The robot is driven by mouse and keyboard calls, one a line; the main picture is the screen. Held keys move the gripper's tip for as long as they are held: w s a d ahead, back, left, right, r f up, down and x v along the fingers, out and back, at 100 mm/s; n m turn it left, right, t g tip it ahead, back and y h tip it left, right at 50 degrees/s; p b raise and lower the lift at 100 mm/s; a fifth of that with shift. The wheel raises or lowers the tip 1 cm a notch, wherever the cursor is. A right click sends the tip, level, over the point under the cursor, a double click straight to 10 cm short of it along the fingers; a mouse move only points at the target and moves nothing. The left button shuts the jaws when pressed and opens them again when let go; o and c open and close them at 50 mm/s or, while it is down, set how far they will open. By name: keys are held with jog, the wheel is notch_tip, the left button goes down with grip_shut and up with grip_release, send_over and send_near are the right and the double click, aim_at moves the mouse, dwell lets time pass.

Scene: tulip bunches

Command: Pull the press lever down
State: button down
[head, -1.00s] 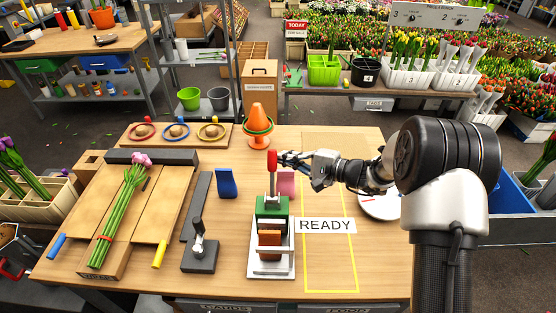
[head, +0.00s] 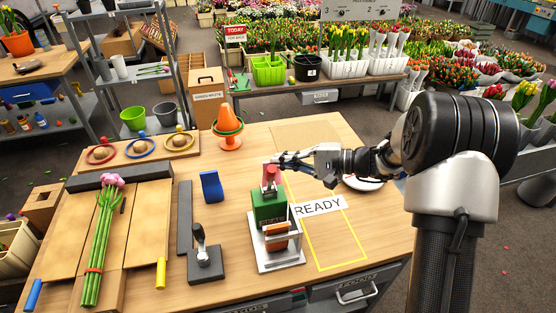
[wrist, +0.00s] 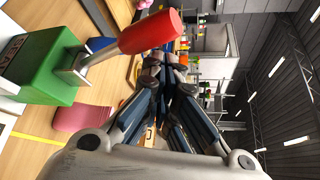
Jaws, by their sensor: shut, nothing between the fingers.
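The press (head: 268,205) has a green body on a white base and stands near the table's front. Its lever has a red handle (head: 270,177) above the green body. In the wrist view the red handle (wrist: 150,32) sits on a metal stem and points away from the green press body (wrist: 42,68). My gripper (head: 270,162) is shut and empty, at the handle's top in the head view. In the wrist view my gripper's closed fingertips (wrist: 165,60) are right beside the handle's end. I cannot tell whether they touch it.
A READY label (head: 318,206) and yellow outline lie right of the press. A blue block (head: 211,187) and a small black lever device (head: 204,257) stand left. An orange cone (head: 229,128) stands behind. Tulips (head: 103,240) lie on a wooden board at left.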

jog(key=shift+s+d+f, duration=0.1)
jog(key=shift+s, duration=0.45)
dwell(0.4)
